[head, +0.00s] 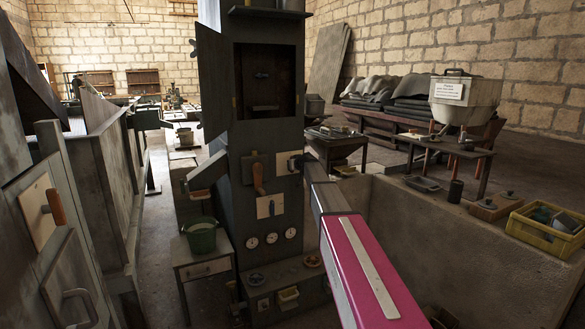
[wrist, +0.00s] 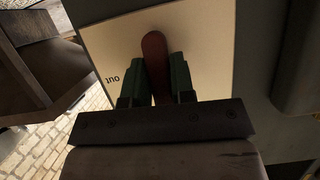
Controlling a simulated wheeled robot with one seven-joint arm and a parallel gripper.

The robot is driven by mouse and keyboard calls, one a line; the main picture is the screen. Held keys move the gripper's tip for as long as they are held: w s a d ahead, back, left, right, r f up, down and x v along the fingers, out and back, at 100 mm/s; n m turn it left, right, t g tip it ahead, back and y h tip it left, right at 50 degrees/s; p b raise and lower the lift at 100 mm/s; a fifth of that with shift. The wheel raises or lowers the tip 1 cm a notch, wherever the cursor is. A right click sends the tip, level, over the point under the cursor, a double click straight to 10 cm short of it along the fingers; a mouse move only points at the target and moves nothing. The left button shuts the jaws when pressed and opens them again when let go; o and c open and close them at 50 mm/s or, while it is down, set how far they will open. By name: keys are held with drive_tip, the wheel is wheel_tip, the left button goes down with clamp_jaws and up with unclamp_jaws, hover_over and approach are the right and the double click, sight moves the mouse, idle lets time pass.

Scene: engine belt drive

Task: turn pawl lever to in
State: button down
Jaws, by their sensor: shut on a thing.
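The pawl lever's red-brown handle (wrist: 154,45) stands in front of a cream plate (wrist: 205,40) in the wrist view. The plate carries the word "out", upside down, to the left of the handle. My gripper (wrist: 156,68) has its two green-padded fingers shut on the handle, one on each side. In the head view my gripper (head: 297,163) is at the right side of the dark machine column's front, and it hides the lever there. The lever's pivot and any other label are hidden.
The dark machine column (head: 268,130) bears another orange-handled lever (head: 257,178) close to the left of my gripper, a cream plate (head: 270,206) and several dials. A green bucket (head: 201,236) stands at the left. A stone ledge with a yellow crate (head: 545,228) is at the right.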

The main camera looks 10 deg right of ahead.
drive_tip(key=shift+n, duration=0.3)
idle(0.4)
drive_tip(key=c, duration=1)
unclamp_jaws()
drive_tip(key=v, duration=1.1)
drive_tip(key=shift+a+f, duration=0.1)
